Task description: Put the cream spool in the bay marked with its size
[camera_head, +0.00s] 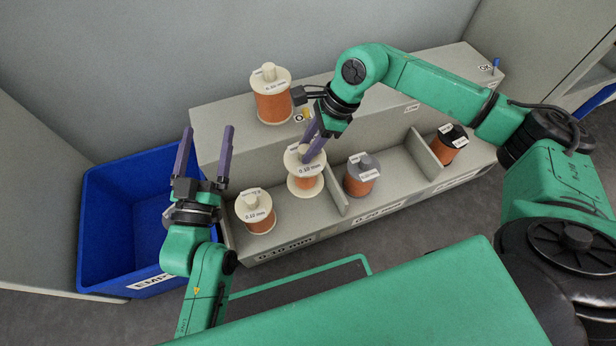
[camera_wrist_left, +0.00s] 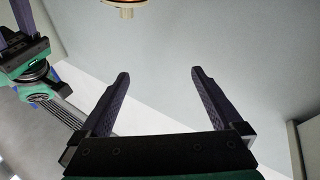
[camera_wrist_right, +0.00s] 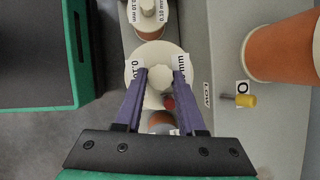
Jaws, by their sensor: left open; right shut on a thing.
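My right gripper (camera_head: 311,146) is shut on the top knob of a cream spool (camera_head: 306,183) wound with copper wire, labelled 0.10 mm. The right wrist view shows the fingers (camera_wrist_right: 160,75) on either side of the knob, and the cream flange (camera_wrist_right: 150,52) beneath. The spool is upright at the bay marked 0.10 mm (camera_head: 287,247), left of a divider (camera_head: 336,196). I cannot tell whether it touches the floor. Another cream spool (camera_head: 258,222), labelled 0.10 mm, stands to its left. My left gripper (camera_head: 204,135) is open and empty near the blue bin.
A larger cream-flanged spool (camera_head: 273,105) stands on the unit's top ledge. A grey spool (camera_head: 361,180) is in the 0.20 mm bay (camera_head: 380,213). A black-topped spool (camera_head: 449,148) is in the right bay. The blue bin (camera_head: 110,222) stands left.

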